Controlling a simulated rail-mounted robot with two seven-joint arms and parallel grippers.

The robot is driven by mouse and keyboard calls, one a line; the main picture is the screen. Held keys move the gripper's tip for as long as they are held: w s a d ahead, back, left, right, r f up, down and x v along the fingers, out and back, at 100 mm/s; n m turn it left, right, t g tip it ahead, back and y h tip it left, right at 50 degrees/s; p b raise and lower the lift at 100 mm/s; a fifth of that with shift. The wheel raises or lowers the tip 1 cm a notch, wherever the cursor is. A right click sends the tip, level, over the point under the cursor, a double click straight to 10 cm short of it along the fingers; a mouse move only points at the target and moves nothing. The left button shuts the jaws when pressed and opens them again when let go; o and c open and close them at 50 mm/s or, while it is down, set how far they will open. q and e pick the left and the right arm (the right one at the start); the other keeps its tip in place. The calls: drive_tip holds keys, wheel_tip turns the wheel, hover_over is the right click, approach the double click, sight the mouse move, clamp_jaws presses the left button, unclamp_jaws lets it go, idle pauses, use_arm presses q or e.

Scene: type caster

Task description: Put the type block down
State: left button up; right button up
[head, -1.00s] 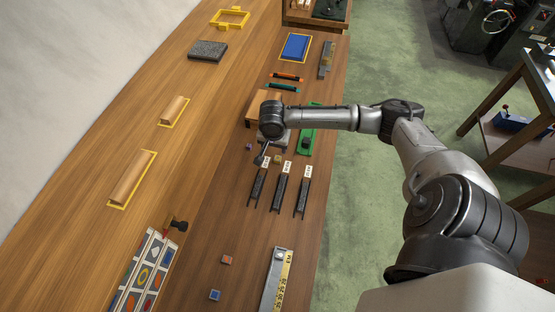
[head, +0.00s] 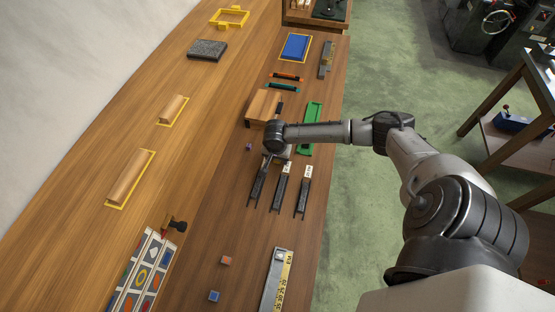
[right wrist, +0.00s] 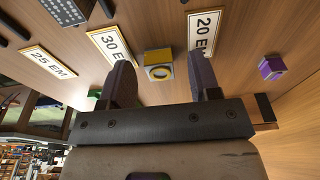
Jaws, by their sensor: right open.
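A small yellow type block (right wrist: 158,66) with a dark ring on its grey-and-yellow face shows between my open fingers in the right wrist view, with a gap on both sides. It seems to be on the brown bench, near the 20 EM (right wrist: 205,33) and 30 EM (right wrist: 113,45) labels. My right gripper (right wrist: 162,80) is open and not touching it. In the head view my right gripper (head: 267,157) is low over the far end of the leftmost black rack (head: 257,187), and the yellow block is hidden there. My left gripper is out of view.
A purple block (head: 248,147) lies just left of my right gripper. Two more black racks (head: 280,192) (head: 302,196) lie to the right. Red (head: 227,260) and blue (head: 214,296) blocks lie nearer. A wooden block (head: 263,105) and green tray (head: 310,128) stand beyond.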

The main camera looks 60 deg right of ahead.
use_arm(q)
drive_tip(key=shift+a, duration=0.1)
use_arm(e)
drive_tip(key=c, duration=0.5)
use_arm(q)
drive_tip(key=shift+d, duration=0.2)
use_arm(e)
clamp_jaws()
